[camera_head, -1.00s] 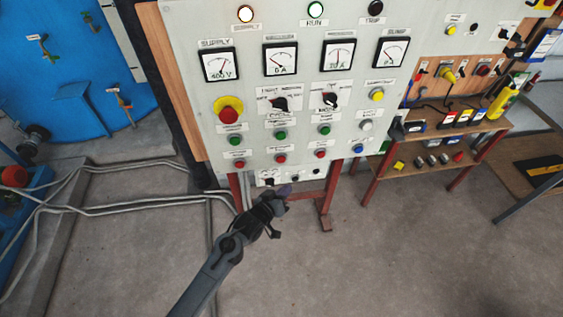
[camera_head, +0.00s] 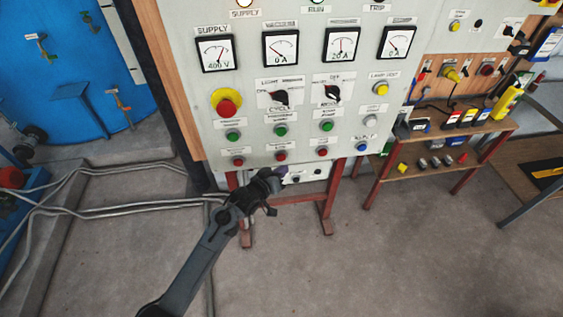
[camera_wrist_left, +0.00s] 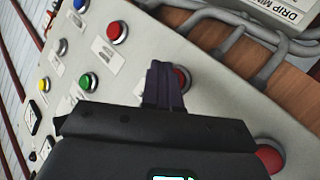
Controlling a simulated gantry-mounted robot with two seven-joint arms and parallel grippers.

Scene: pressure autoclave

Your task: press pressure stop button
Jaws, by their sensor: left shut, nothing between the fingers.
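The control panel has a bottom row of red push buttons: a left one (camera_head: 238,162), a middle one (camera_head: 281,156) and a right one (camera_head: 322,152). Their labels are too small to tell which is the pressure stop. My left gripper (camera_head: 280,172) is shut and empty, just below the middle red button in the head view. In the left wrist view its closed fingers (camera_wrist_left: 163,85) overlap the edge of the middle red button (camera_wrist_left: 180,80); contact cannot be told. The right red button (camera_wrist_left: 117,32) and left red button (camera_wrist_left: 270,158) show on either side. My right gripper is not in view.
Green buttons (camera_head: 280,131) sit above the red row, and a blue button (camera_head: 361,148) is to its right. A red mushroom button on a yellow collar (camera_head: 226,104) and rotary switches (camera_head: 280,97) are higher up. A wooden bench (camera_head: 440,140) stands right.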

